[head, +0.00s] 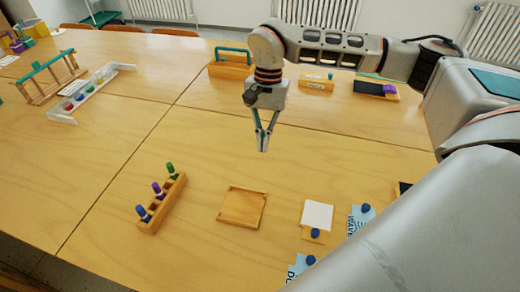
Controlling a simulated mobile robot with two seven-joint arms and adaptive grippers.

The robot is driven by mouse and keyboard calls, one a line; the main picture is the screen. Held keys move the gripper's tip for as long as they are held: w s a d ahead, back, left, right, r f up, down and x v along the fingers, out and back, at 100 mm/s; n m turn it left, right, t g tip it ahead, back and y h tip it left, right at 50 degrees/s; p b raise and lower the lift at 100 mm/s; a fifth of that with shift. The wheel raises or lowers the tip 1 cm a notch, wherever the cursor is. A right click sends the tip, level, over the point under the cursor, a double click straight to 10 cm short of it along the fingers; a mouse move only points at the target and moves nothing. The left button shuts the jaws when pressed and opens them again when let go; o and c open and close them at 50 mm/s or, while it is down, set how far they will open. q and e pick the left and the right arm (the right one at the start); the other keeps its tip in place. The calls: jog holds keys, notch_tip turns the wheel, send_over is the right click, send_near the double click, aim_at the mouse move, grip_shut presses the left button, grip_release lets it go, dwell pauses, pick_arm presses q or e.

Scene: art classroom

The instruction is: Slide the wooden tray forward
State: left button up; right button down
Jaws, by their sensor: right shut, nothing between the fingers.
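The wooden tray (242,207) is a small, shallow, square tray lying flat on the light wooden table, in the lower middle of the head view. It looks empty. My right gripper (263,150) points down above the table, beyond the tray and slightly to its right in the picture. Its fingertips are together with nothing between them, and it is apart from the tray. My left gripper is not in the head view.
A wooden rack with several coloured markers (162,204) stands left of the tray. A white card on a wooden stand (317,216) and blue printed cards (360,217) lie to the right. A toolbox with a teal handle (231,69) stands at the back. Bare table surrounds the tray.

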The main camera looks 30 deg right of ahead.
aim_at(257, 187)
jog(key=x, duration=0.8)
jog(key=shift+s+a+f+b, duration=0.1)
jog(key=shift+f+b, duration=0.15)
jog(key=shift+b, duration=0.15)
jog(key=shift+s+a, duration=1)
jog(key=shift+a, duration=0.15)
jog(key=shift+s+a, duration=0.25)
jog(key=shift+a, duration=0.1)
jog(key=shift+s+a, duration=0.1)
